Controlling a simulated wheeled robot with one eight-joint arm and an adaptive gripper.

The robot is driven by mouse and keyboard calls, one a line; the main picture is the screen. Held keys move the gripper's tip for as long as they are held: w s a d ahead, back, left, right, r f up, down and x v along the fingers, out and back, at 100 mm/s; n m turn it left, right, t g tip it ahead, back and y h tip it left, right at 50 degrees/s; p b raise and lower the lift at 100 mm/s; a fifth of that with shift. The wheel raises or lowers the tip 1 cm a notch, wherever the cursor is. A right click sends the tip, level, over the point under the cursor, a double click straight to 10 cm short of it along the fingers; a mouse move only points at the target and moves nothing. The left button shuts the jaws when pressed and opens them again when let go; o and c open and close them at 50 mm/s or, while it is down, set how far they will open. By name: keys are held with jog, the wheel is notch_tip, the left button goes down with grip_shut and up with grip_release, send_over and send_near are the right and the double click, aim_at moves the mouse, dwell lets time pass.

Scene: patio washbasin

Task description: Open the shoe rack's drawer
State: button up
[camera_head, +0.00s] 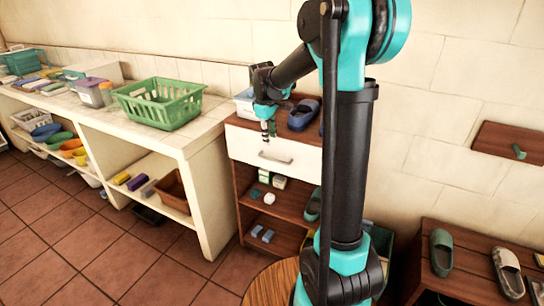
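The shoe rack (243,186) is a dark brown wooden unit with open shelves below and a white drawer (302,160) at the top. The drawer front looks about flush with the rack. A metal bar handle (275,158) runs across its middle. My gripper (268,136) points down in front of the upper part of the drawer front, just above the handle in the picture. I cannot tell whether it touches the drawer. Its fingers are small and dark here, so their opening cannot be made out. My arm hides the right end of the rack.
Dark shoes (303,115) and a pale blue bin (244,103) stand on the rack's top. A tiled counter (190,138) with a green basket (160,101) stands close on the left. A low bench (468,240) with shoes is at right. A round wooden stool top (270,287) is in front.

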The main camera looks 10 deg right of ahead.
aim_at(272, 160)
jog(key=f, duration=0.3)
jog(key=w+d+f, duration=0.1)
jog(key=f, duration=0.6)
jog(key=shift+w+d+f, duration=0.15)
jog(key=shift+w+f, duration=0.05)
jog(key=shift+w, duration=0.05)
jog(key=shift+c, duration=0.2)
grip_shut()
